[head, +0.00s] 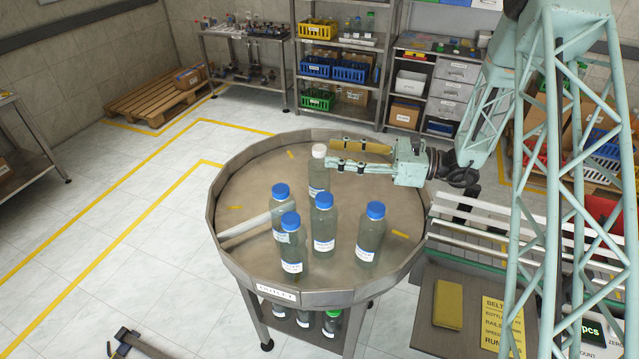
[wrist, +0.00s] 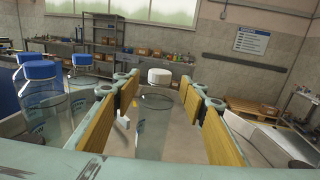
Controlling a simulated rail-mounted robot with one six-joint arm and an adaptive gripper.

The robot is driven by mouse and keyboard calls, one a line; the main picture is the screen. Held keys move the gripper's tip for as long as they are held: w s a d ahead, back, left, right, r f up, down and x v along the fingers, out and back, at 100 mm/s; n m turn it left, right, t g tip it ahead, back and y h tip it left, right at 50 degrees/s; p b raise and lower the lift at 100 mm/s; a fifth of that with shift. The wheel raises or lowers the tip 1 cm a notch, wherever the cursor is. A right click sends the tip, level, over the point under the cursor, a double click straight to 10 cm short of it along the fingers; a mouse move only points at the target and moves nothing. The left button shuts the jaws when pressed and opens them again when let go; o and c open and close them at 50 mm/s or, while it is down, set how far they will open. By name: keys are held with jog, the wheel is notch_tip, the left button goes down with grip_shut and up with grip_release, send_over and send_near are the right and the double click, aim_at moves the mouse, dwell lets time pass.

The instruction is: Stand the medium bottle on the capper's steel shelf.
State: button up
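A clear bottle with a white cap (head: 318,178) stands upright on the round steel table, towards its back. My gripper (head: 334,154) reaches in from the right, its tips beside this bottle. In the wrist view the white-capped bottle (wrist: 154,125) is between the two open yellow-padded fingers (wrist: 160,95), with a gap on each side. Several blue-capped bottles (head: 323,226) stand nearer the front of the table. Which bottle counts as medium is not marked legibly. I cannot make out the capper's steel shelf.
The round table (head: 222,180) has a raised rim and a pale guide bar (head: 245,230) on its left. Bare tabletop shows at the back left.

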aim_at(319, 149)
jog(key=shift+a, duration=0.1)
jog(key=shift+w+a+p, duration=0.2)
jog(key=shift+w+a, duration=0.05)
jog(key=shift+a, duration=1)
jog(key=shift+w+a+p, duration=0.15)
jog(key=shift+w+a, duration=0.05)
jog(key=shift+a, duration=1.05)
jog(key=shift+c, duration=0.7)
grip_shut()
